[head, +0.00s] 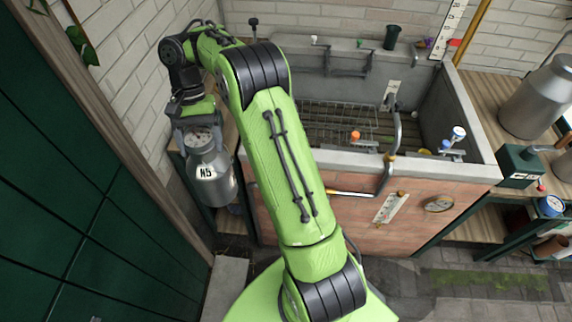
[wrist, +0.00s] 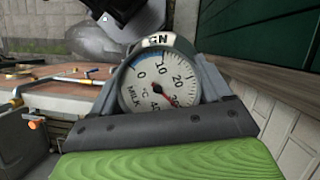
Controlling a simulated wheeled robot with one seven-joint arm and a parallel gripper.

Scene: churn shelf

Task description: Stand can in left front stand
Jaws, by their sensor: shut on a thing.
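A grey metal milk can (head: 212,180) with a white "N5" label hangs upright at the left of the head view. My gripper (head: 196,128) is shut on its top, from above. In the wrist view the can's round "MILK °C" dial (wrist: 158,85) sits between the fingers of my gripper (wrist: 160,95), with part of a label at its rim. The can is in front of a wooden shelf (head: 234,221) left of the sink. I cannot tell whether its base touches anything. No left front stand can be clearly made out.
Dark green cabinets (head: 80,210) stand close on the left. A brick-fronted sink (head: 330,215) with a wire rack (head: 335,122) and taps is to the right of the can. A larger metal can (head: 535,100) stands on the wooden counter (head: 485,95) at the far right.

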